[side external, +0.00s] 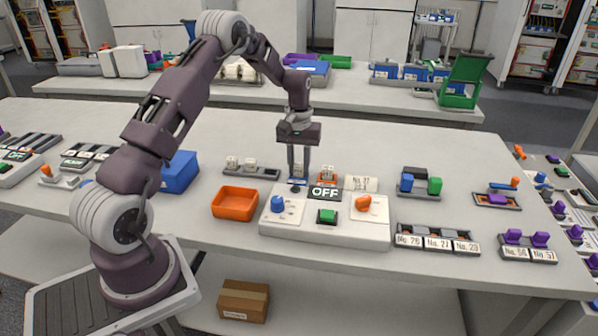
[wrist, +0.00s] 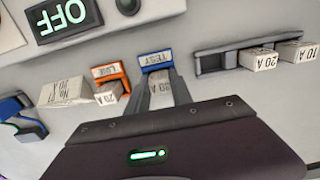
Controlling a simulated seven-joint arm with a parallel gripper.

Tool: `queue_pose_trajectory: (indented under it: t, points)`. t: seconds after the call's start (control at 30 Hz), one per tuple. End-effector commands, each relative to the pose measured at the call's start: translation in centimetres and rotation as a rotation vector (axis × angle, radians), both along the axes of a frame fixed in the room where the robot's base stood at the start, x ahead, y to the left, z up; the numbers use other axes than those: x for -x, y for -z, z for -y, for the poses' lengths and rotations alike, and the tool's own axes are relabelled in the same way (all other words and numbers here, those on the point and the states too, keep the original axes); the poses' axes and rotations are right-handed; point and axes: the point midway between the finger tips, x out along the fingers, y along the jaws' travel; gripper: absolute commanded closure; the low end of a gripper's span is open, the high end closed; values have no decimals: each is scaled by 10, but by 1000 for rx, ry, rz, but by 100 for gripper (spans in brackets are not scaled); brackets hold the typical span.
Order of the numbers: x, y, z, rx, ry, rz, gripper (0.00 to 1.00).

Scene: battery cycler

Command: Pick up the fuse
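My gripper (wrist: 161,80) points down over the blue TEST holder (wrist: 155,60), behind the control box in the side view. Its fingers (side external: 298,177) stand apart. A pale fuse-like block (wrist: 162,92) shows between them in the wrist view, mostly hidden; I cannot tell whether they touch it. A white 20 A fuse (wrist: 108,94) sits in the orange LINE holder (wrist: 111,73), just left of the fingers. Two more fuses, marked 20 A (wrist: 259,59) and 10 A (wrist: 296,51), sit in a grey rack (wrist: 212,62) with an empty slot.
The control box (side external: 335,232) has an OFF display (side external: 325,193), knobs and a green button. A white labelled block (wrist: 64,92) lies beside the orange holder. An orange bin (side external: 235,203) and blue bin (side external: 180,172) stand left.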

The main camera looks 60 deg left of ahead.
Motion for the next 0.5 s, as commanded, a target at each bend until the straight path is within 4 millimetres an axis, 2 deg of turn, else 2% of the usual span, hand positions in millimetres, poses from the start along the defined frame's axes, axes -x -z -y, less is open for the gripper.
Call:
queue_pose_trajectory:
  t: [0.33, 0.43, 0.5]
  points:
    - [0, -4, 0, -1, 0, 1, 100]
    - [-1, -21, -1, -3, 1, 4, 100]
    - [-1, -40, -1, -3, 1, 4, 100]
